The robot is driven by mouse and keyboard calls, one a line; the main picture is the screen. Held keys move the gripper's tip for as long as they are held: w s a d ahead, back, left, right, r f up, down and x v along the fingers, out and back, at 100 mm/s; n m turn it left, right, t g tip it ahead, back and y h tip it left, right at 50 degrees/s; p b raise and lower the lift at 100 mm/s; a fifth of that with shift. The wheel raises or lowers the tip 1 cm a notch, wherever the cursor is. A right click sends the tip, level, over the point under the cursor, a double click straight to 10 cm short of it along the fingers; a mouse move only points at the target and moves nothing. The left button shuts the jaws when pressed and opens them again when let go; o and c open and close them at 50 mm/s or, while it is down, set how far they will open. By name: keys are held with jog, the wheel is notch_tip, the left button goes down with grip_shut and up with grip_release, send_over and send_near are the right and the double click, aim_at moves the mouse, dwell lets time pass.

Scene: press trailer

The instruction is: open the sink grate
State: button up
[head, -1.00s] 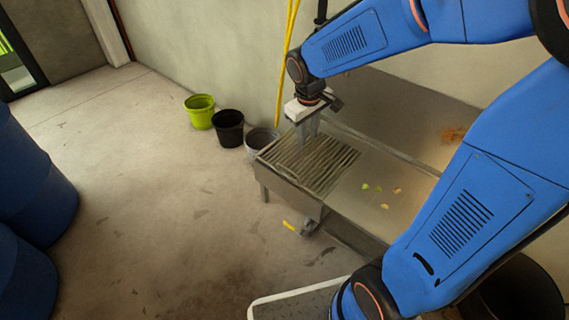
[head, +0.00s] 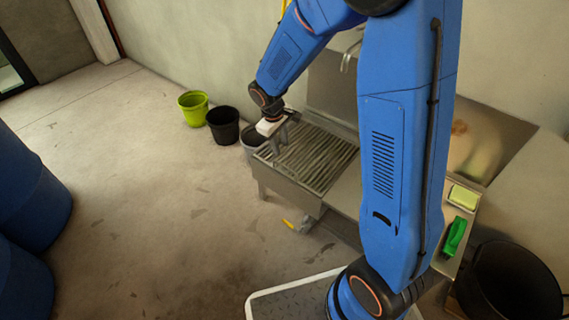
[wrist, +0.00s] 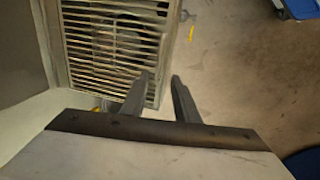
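The sink grate (head: 322,158) is a panel of metal slats lying flat over the left part of the steel sink (head: 288,193). In the wrist view the grate (wrist: 85,40) fills the upper left, with something dark below its slats. My gripper (head: 279,143) is at the grate's far left edge, beside the buckets. I cannot tell whether either finger touches the grate.
Green (head: 195,108), black (head: 224,125) and grey (head: 256,136) buckets stand along the wall close to my gripper. A yellow sponge (head: 463,197) and a green brush (head: 455,236) lie at the sink's right end. The floor left of the sink is mostly clear.

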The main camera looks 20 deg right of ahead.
aim_at(286, 167)
jog(key=f, duration=0.4)
jog(key=w+d+f, duration=0.1)
jog(key=f, duration=0.3)
jog(key=d+f, duration=0.1)
jog(key=f, duration=0.3)
jog(key=shift+w+f, duration=0.2)
jog(key=shift+f, duration=0.15)
jog(key=shift+c, duration=0.3)
grip_shut()
